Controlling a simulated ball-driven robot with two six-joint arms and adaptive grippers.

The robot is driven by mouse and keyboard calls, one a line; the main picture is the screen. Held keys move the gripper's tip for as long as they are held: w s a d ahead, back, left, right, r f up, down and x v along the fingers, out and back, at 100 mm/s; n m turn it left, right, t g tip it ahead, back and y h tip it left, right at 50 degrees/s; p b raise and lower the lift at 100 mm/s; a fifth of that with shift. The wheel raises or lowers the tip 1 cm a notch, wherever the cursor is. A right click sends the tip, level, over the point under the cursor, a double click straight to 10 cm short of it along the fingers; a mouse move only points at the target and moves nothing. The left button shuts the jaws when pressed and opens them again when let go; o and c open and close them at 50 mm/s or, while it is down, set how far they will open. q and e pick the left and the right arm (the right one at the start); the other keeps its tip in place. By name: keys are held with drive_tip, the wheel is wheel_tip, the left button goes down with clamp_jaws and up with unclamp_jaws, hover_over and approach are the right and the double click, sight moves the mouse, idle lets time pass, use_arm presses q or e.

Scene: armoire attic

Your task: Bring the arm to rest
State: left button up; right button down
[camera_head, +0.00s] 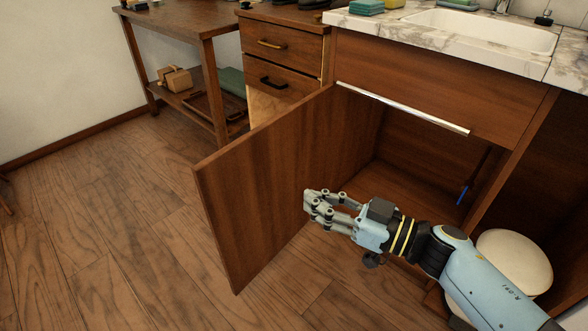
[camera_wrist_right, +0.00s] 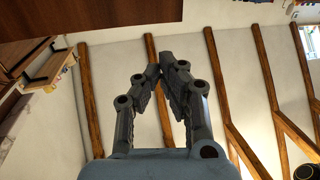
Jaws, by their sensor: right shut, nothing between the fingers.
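My right arm comes in from the lower right in the head view. Its gripper (camera_head: 312,206) is shut and empty, close in front of the inner face of the open cabinet door (camera_head: 270,175); I cannot tell whether it touches the door. In the right wrist view the gripper's fingertips (camera_wrist_right: 158,75) meet, with nothing between them. My left gripper is not in view.
The door swings out from a sink cabinet, whose inside (camera_head: 375,175) looks mostly empty. A marble counter (camera_head: 400,32) with a sink (camera_head: 490,32) lies above. A round cream object (camera_head: 520,262) is behind my forearm. Wooden floor (camera_head: 100,220) at left is clear.

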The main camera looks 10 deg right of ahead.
drive_tip(key=s+d+f+m+h+p, duration=0.25)
drive_tip(key=s+d+f+h, duration=0.2)
drive_tip(key=s+f, duration=0.25)
drive_tip(key=s+d+f+m+g+h+p, duration=0.1)
drive_tip(key=s+d+f+m+h, duration=0.3)
drive_tip(key=s+f, duration=0.35)
drive_tip(key=s+d+f+m+h+p, duration=0.1)
drive_tip(key=s+d+f+m+h, duration=0.25)
drive_tip(key=s+d+f, duration=0.35)
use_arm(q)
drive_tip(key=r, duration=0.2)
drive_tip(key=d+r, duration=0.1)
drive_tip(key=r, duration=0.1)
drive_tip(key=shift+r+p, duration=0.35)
use_arm(e)
drive_tip(key=s+d+f+g+h, duration=0.1)
drive_tip(key=s+f+g, duration=0.2)
drive_tip(key=s, duration=0.5)
drive_tip(key=s+d+f+g+h, duration=0.1)
drive_tip(key=s+d+f+g, duration=0.1)
drive_tip(key=s, duration=0.7)
drive_tip(key=s+d+f+g+h, duration=0.1)
drive_tip(key=s+f+g, duration=0.4)
drive_tip(key=s, duration=0.4)
drive_tip(key=shift+d+f, duration=0.2)
drive_tip(key=shift+f, duration=0.15)
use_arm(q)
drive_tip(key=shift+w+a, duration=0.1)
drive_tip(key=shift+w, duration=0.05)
